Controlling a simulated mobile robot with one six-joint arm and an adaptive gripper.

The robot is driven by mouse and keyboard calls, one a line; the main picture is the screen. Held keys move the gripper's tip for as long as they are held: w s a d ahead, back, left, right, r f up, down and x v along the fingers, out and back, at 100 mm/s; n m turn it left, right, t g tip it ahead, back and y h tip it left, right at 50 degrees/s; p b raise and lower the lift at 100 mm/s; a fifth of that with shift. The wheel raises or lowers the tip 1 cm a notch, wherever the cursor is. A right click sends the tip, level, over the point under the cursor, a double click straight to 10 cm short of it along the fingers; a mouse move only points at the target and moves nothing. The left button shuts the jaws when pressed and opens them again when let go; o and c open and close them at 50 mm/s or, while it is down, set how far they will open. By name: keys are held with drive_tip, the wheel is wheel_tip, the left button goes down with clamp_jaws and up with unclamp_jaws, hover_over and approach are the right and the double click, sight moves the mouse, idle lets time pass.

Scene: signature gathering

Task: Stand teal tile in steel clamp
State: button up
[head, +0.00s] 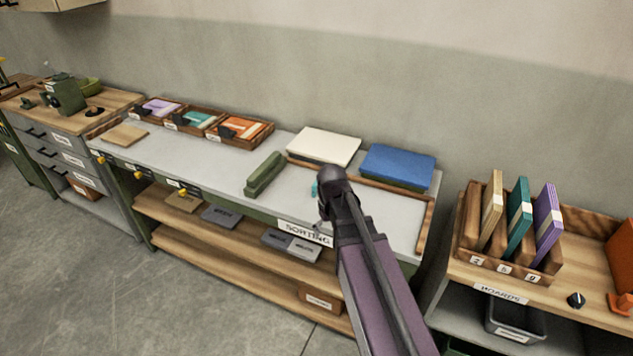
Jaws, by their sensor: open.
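My gripper is at the dark far end of my arm (332,190), over the front right part of the grey sorting table (215,165). It is seen from behind, so its fingers are mostly hidden; it is open. A small teal patch (315,188) shows just left of it; it may be the edge of a teal tile, mostly hidden by the arm. Other teal pieces (198,119) lie in the middle wooden tray at the table's back left. I cannot make out a steel clamp.
A green stapler-like tool (265,174) lies left of my gripper. A white block (324,146) and a blue block (398,166) sit behind it. A wooden rack (470,215) with upright tan, teal and purple boards stands right.

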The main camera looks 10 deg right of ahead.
sight(315, 182)
drive_tip(key=w+r+n+p, duration=0.4)
drive_tip(key=w+r+p, duration=0.1)
drive_tip(key=w, duration=0.5)
drive_tip(key=w+r+n+p, duration=0.3)
drive_tip(key=w+r+p, duration=0.2)
drive_tip(key=w, duration=0.6)
drive_tip(key=shift+w+a+r+n, duration=0.25)
drive_tip(key=shift+r+n, duration=0.15)
drive_tip(key=shift+r, duration=0.5)
drive_tip(key=shift+s+f, duration=0.1)
wheel_tip(315, 182, down, 8)
drive_tip(key=b, duration=0.8)
drive_tip(key=shift+f, duration=0.2)
drive_tip(key=shift+f+b, duration=0.15)
drive_tip(key=shift+b, duration=0.15)
drive_tip(key=shift+d+f+b, duration=0.15)
drive_tip(key=shift+f+b, duration=1.1)
drive_tip(key=shift+d+f+b, duration=0.15)
drive_tip(key=shift+f+b, duration=1.1)
